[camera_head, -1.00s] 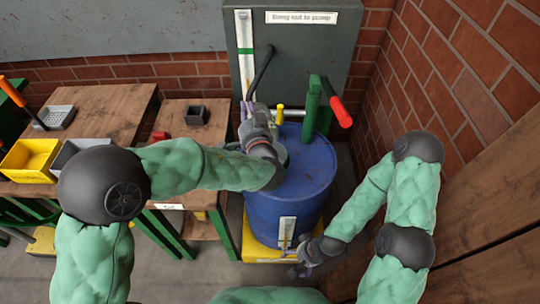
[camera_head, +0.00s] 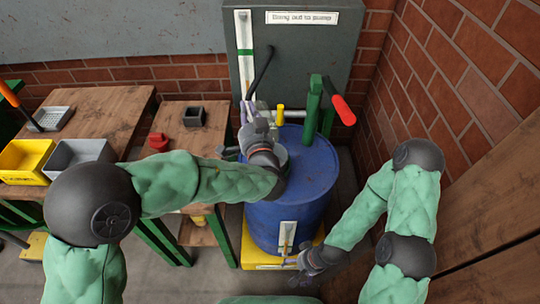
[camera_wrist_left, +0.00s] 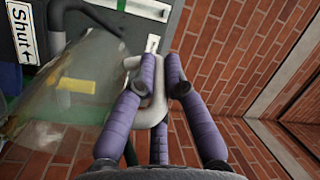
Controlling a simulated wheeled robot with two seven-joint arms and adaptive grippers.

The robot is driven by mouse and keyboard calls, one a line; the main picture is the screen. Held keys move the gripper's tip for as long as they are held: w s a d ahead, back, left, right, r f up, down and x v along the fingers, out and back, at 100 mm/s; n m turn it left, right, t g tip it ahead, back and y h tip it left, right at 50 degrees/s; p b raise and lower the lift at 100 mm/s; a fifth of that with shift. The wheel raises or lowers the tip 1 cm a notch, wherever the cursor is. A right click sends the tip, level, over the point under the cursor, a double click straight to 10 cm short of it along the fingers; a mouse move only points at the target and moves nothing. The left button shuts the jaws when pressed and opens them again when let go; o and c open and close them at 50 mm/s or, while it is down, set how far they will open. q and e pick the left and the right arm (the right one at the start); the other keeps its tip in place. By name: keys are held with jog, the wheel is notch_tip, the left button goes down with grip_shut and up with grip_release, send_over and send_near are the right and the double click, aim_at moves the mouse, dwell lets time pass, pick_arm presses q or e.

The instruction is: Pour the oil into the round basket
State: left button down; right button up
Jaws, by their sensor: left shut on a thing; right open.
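My left gripper (camera_head: 250,109) is above the back left of the blue drum (camera_head: 300,185), before the grey cabinet. In the left wrist view its purple fingers (camera_wrist_left: 162,78) are shut on the pale curved handle (camera_wrist_left: 150,118) of a clear vessel (camera_wrist_left: 65,95), which is at the left of that view. I cannot tell whether oil is in the vessel. My right gripper (camera_head: 294,263) is low in front of the drum, near the pale strip (camera_head: 287,236) on its side, open and apparently empty. I cannot make out a round basket.
A green post (camera_head: 312,108) with a red handle (camera_head: 338,104) rises from the drum. A grey cabinet (camera_head: 310,60) stands behind. Brick walls close in at the back and right. Benches at left carry a yellow bin (camera_head: 25,158), a grey bin (camera_head: 78,152) and a red item (camera_head: 158,141).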

aim_at(251, 118)
pick_arm(q)
jog(key=shift+s+d+r+t, duration=0.15)
jog(key=shift+s+t, duration=0.25)
jog(key=shift+s+d+r+t+y, duration=0.1)
jog(key=shift+s+d+t+y, duration=0.1)
jog(key=shift+s+t, duration=0.5)
jog(key=shift+s+d+t+y, duration=0.2)
jog(key=shift+s+t, duration=0.4)
jog(key=shift+s, duration=0.05)
jog(key=s+t, duration=0.1)
jog(key=s, duration=0.1)
jog(key=s+d+t+y, duration=0.1)
jog(key=t, duration=0.1)
jog(key=shift+s+t, duration=0.3)
jog(key=shift+s, duration=0.05)
jog(key=shift+w+a+g, duration=0.2)
jog(key=shift+w+g, duration=0.35)
jog(key=shift+w+a+g, duration=0.2)
jog(key=shift+w+g, duration=0.3)
jog(key=shift+g, duration=0.05)
jog(key=shift+w+r, duration=0.1)
jog(key=shift+w, duration=0.05)
dwell(0.6)
